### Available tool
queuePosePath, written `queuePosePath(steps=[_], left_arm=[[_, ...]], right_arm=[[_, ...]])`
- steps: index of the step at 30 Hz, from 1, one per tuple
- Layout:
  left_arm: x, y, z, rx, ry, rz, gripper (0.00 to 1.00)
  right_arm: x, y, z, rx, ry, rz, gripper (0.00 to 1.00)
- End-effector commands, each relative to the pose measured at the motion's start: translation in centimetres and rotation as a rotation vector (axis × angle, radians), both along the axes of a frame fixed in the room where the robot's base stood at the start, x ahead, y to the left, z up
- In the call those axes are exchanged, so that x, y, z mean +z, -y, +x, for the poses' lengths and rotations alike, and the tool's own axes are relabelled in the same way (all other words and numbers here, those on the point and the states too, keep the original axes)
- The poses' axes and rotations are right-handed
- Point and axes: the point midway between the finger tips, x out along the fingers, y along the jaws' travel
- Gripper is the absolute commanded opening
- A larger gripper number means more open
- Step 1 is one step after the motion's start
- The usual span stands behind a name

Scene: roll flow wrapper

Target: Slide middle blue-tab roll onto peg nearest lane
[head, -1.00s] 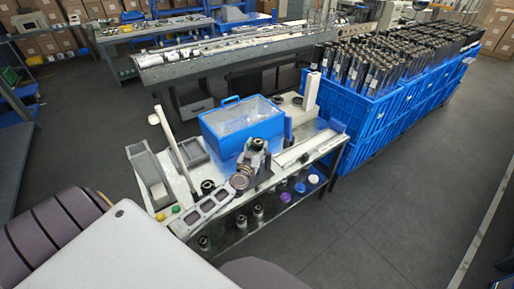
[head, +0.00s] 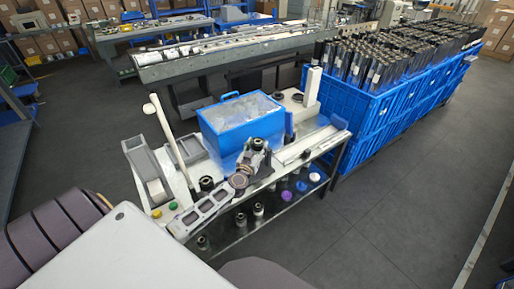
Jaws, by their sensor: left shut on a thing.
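My left gripper (head: 257,163) is over the worktable (head: 226,228), in front of the blue bin. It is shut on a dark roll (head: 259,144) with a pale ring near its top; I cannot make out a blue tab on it. Another dark roll (head: 206,183) stands on the table to the left of my arm. Several more dark rolls, one of them here (head: 258,209), stand on the lower shelf. I cannot clearly pick out the pegs or the lane. My right gripper is not in view.
A blue bin (head: 240,134) with a clear top stands mid-table, with a white post (head: 311,92) behind it. A grey tray (head: 147,171) and green and yellow buttons are at left. Blue crates (head: 365,122) full of dark rolls stand right. The floor at front right is clear.

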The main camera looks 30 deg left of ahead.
Motion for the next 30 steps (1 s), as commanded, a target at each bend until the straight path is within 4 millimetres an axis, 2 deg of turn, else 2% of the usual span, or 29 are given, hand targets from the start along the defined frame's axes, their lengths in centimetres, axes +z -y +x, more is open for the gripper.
queuePosePath(steps=[30], left_arm=[[0.22,0.02,0.01,0.0,0.002,0.0,0.19]], right_arm=[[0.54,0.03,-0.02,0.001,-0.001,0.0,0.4]])
